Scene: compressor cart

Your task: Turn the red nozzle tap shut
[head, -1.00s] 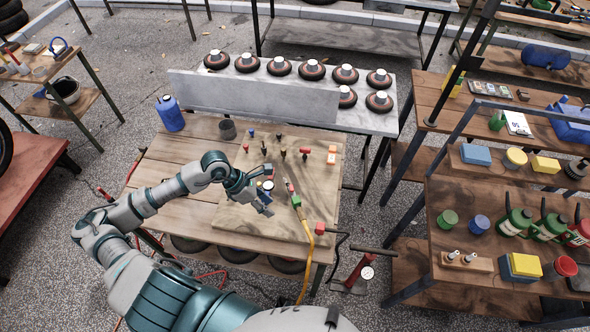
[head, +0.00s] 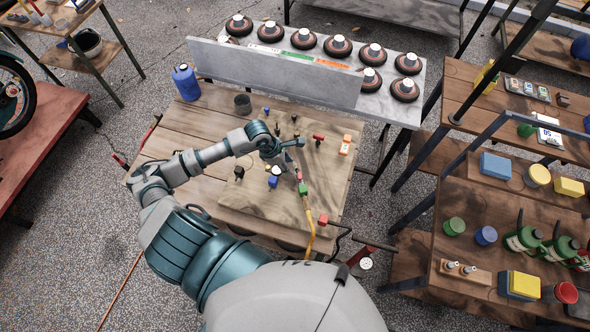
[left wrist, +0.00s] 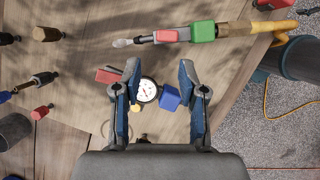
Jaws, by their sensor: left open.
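The nozzle line lies on the wooden board (head: 260,207). In the left wrist view it has a pale tip, a small red block (left wrist: 168,35), a green block (left wrist: 202,31) and a yellow hose (left wrist: 262,28). The green block (head: 303,188) and yellow hose (head: 311,236) also show in the head view. My left gripper (head: 291,160) is open and empty above the board, beside the nozzle line. Between its fingers (left wrist: 163,100) I see a round gauge (left wrist: 147,90) and a blue block (left wrist: 170,98). Another red piece (left wrist: 109,76) is partly behind one finger. My right gripper is not in view.
Several small coloured pegs stand on the board's far part, with a red-topped one (head: 318,138) near an orange block (head: 345,145). A grey panel (head: 275,75) and blue jug (head: 186,82) stand behind. A red block (head: 323,219) sits by the front right corner.

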